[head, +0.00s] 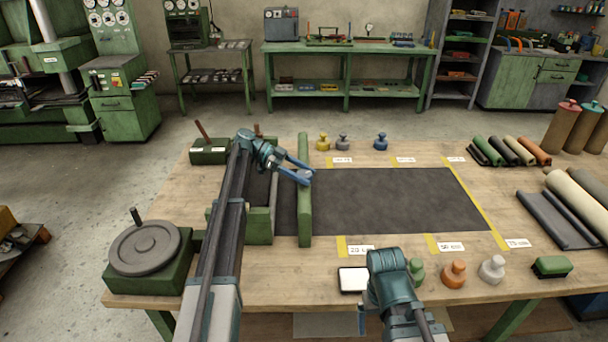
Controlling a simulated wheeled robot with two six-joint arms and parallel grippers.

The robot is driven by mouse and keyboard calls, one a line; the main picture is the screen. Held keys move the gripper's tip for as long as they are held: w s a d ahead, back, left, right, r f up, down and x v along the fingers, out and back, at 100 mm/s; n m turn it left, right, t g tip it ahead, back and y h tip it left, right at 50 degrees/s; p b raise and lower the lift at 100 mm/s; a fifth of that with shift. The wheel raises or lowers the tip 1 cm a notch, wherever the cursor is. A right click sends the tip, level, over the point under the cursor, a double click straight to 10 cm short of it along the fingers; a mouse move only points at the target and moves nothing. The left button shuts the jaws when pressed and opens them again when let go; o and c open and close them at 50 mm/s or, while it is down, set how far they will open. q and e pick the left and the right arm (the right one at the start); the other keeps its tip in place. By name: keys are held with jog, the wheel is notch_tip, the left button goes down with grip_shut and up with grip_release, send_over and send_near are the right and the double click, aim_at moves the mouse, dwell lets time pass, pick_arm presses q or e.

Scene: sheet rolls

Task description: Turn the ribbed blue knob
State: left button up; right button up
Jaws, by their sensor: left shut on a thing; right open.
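My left gripper (303,174) reaches in over the green rolling frame, its blue fingers shut on a small blue-grey knob (306,175) on top of the upright green bar (304,215). The fingers cover most of this knob, so its ribs cannot be made out. A separate blue knob-shaped piece (380,141) stands upright on the table's back edge, apart from both grippers. My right gripper (365,315) is low at the table's front edge, open, with its fingers mostly hidden by its own wrist.
A dark sheet (400,200) lies flat between yellow strips. Yellow (322,141) and grey (342,143) pieces stand behind it; green, orange (453,273) and white (491,268) pieces stand in front. A handwheel (144,248) is at left. Rolls (575,210) lie at right.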

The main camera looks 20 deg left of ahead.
pick_arm(q)
jog(key=shift+s+f+m+g, duration=0.15)
jog(key=shift+m+g, duration=0.15)
dwell(0.4)
jog(key=o, duration=1.4)
jog(key=shift+c, duration=0.2)
